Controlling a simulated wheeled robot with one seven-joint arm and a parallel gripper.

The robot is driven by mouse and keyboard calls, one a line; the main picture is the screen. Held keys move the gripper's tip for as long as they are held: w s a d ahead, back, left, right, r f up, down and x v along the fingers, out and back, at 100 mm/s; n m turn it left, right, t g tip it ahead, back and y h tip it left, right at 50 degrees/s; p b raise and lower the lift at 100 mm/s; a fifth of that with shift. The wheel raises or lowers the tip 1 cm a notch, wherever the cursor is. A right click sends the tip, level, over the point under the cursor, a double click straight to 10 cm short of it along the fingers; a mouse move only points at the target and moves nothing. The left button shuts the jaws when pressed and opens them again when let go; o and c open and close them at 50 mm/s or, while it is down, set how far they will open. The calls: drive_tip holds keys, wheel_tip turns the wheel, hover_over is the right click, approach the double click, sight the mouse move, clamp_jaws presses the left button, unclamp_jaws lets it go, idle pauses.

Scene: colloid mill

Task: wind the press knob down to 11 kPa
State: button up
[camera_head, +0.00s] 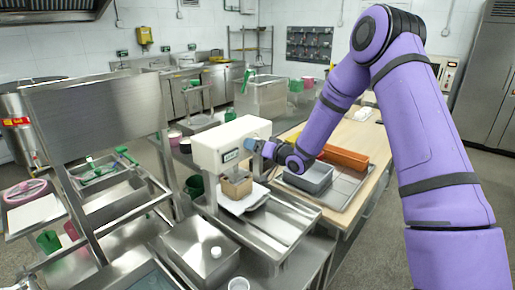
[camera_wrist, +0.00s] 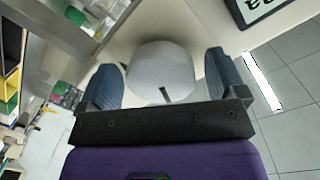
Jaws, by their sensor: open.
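The press (camera_head: 232,143) is a cream-white machine in the middle of the head view, with a small display (camera_head: 230,156) on its front. In the wrist view the press body (camera_wrist: 190,28) fills the top, and part of the display (camera_wrist: 262,10) shows at the upper right. The pale round knob (camera_wrist: 160,72), with a dark mark on it, sits between the blue fingers of my gripper (camera_wrist: 163,80). The fingers are open, with gaps visible on both sides of the knob. In the head view my gripper (camera_head: 258,147) is at the press's right side and hides the knob. The pressure reading is too small to read.
A brown block (camera_head: 236,184) sits below the press head. A steel box (camera_head: 202,250) with a white knob stands in front. A green cup (camera_head: 194,186) is left of the press.

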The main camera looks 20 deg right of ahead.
drive_tip(key=v, duration=1)
drive_tip(key=shift+s+d, duration=0.2)
drive_tip(key=shift+s, duration=0.1)
